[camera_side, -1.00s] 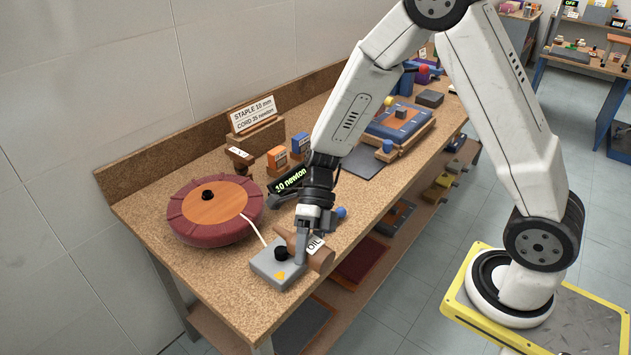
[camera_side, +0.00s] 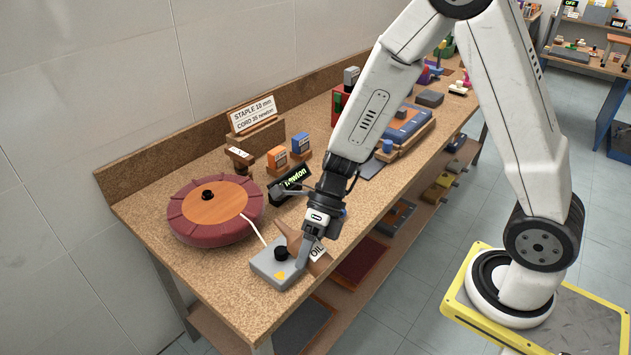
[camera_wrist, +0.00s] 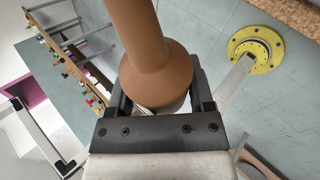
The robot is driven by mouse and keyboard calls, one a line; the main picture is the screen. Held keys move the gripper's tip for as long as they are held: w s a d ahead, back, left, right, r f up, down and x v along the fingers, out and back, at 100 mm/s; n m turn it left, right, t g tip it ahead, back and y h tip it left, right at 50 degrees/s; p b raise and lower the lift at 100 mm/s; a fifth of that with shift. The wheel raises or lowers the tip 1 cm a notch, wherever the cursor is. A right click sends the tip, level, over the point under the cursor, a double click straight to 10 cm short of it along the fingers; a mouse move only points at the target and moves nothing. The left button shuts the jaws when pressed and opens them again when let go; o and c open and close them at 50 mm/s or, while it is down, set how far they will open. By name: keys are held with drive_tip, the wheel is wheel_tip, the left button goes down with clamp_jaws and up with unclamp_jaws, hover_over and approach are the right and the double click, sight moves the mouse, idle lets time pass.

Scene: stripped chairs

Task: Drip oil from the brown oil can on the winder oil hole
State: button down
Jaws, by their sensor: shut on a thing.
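The oil hole and any drop are too small or hidden to tell.
A small green-lettered display reading newton (camera_side: 289,184) stands behind my gripper. Orange (camera_side: 277,158) and blue (camera_side: 300,144) boxes and a sign (camera_side: 252,113) stand further back. The bench's front left corner is bare.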

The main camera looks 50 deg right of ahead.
drive_tip(key=shift+w+f+n+t, duration=0.15)
drive_tip(key=shift+n+t, duration=0.25)
drive_tip(key=shift+t, duration=0.5)
drive_tip(key=shift+w+f+n+t, duration=0.1)
drive_tip(key=shift+n+t, duration=0.3)
drive_tip(key=shift+t, duration=0.5)
drive_tip(key=shift+w+f+n+t, duration=0.1)
drive_tip(key=shift+n+t, duration=0.3)
drive_tip(key=shift+t, duration=0.4)
drive_tip(key=shift+w+f+n+t+y, duration=0.15)
drive_tip(key=shift+n+t, duration=0.2)
drive_tip(key=shift+t, duration=0.3)
drive_tip(key=shift+w+r+n+t+y, duration=0.15)
drive_tip(key=shift+n+t, duration=0.2)
drive_tip(key=shift+t, duration=0.3)
drive_tip(key=shift+f, duration=0.1)
